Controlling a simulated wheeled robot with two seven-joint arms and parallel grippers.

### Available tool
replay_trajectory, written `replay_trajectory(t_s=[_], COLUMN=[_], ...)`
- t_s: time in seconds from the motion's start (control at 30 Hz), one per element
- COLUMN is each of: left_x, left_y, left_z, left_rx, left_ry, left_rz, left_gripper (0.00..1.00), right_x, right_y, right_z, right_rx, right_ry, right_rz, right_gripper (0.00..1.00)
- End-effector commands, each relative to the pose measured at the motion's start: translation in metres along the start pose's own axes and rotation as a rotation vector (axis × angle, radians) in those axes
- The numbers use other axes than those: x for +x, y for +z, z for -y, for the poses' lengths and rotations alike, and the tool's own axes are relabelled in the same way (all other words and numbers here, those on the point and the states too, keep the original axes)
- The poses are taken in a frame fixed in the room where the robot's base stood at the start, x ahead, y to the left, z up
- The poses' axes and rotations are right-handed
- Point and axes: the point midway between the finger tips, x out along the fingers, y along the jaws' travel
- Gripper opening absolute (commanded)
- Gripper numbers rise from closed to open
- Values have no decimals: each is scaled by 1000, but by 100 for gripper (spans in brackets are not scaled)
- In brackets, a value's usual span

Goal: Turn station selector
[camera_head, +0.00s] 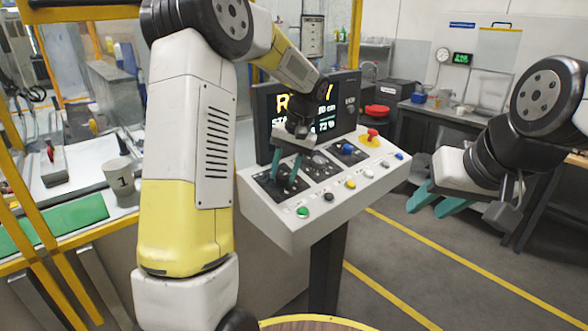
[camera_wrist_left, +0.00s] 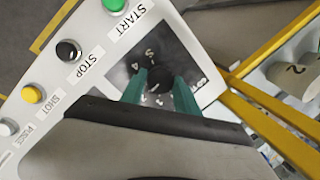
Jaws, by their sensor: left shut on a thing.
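The station selector is a dark round knob (camera_wrist_left: 157,78) on a dark plate with white marks around it, in the left wrist view. My left gripper (camera_wrist_left: 160,88) has its two teal fingers on either side of the knob and is shut on it. In the head view my left gripper (camera_head: 282,178) reaches down onto the left end of the white control panel (camera_head: 262,218), and its fingers hide the knob. The knob's exact pointing direction is hard to tell. My right gripper (camera_head: 424,208) is open and empty, in the air right of the panel.
The panel carries green START (camera_head: 303,212), black STOP (camera_head: 329,198) and yellow (camera_head: 350,184) buttons along its front, and a red knob (camera_head: 373,133) at its far end. A screen (camera_head: 350,100) stands behind it. A numbered cup (camera_head: 120,180) stands at left.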

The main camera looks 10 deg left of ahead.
Motion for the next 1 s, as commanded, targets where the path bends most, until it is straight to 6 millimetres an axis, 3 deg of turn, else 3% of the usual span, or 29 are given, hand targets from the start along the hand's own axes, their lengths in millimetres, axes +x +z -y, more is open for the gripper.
replay_trajectory(t_s=[0.6, 1.0], left_x=[-1, 0], left_y=[1, 1], left_z=[-1, -1], left_rx=[443, 552], left_ry=[-85, -105], left_rz=[-26, -33], left_gripper=[0, 0], right_x=[0, 0], right_y=[0, 0], right_z=[0, 0], right_rx=[0, 0], right_ry=[0, 0], right_rz=[0, 0], right_gripper=[36, 36])
